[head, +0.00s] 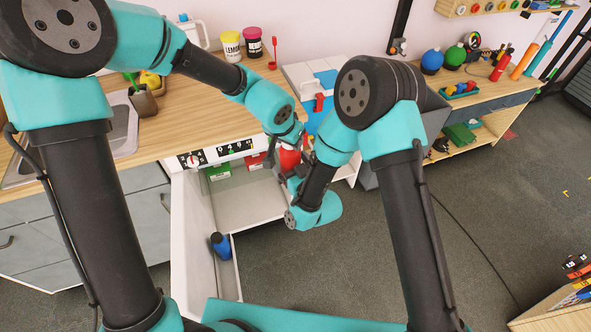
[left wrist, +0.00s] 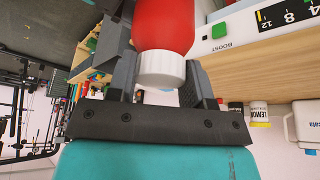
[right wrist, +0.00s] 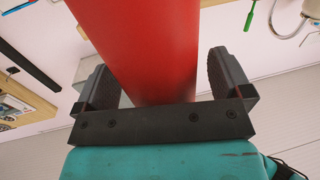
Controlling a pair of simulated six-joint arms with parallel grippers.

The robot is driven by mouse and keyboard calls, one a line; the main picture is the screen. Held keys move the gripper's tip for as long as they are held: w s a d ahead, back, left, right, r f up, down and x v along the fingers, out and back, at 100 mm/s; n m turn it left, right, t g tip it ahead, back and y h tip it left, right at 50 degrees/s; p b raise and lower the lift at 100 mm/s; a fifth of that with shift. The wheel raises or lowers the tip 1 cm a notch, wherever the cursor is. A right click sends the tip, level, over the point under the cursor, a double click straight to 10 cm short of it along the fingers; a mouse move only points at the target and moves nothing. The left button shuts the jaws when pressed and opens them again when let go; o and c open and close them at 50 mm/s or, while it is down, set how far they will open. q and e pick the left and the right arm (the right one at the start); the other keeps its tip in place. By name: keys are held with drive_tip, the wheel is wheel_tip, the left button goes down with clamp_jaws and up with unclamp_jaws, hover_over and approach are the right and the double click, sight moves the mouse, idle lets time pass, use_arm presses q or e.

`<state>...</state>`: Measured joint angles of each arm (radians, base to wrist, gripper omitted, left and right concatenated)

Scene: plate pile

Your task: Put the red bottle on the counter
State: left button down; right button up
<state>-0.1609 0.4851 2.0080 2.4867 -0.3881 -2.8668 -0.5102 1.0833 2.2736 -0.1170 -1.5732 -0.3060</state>
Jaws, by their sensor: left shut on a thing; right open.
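The red bottle (head: 289,159) is in front of the wooden counter (head: 225,108), in the air above the open white appliance, partly hidden by my arms. My left gripper (head: 296,142) is shut on it; the left wrist view shows the white-capped end of the bottle (left wrist: 163,35) between the fingers (left wrist: 160,72). My right gripper (head: 294,180) is open, below the left one. In the right wrist view the red body (right wrist: 150,50) lies between its fingers (right wrist: 162,80), with a gap at the right finger.
The open white appliance (head: 245,205) holds a green box (head: 217,172) and a red box (head: 254,161). A blue bottle (head: 220,245) stands on its lower side. A lemon tub (head: 231,47) and a pink-red tub (head: 253,43) stand at the counter's back; the counter's middle is clear.

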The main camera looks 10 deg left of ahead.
drive_tip(key=shift+w+a, duration=0.1)
drive_tip(key=shift+c, duration=0.3)
drive_tip(key=c, duration=1.2)
use_arm(q)
drive_tip(key=shift+c, duration=2.3)
unclamp_jaws()
drive_tip(key=shift+r, duration=0.1)
drive_tip(key=v, duration=0.7)
drive_tip(key=shift+a+r, duration=0.1)
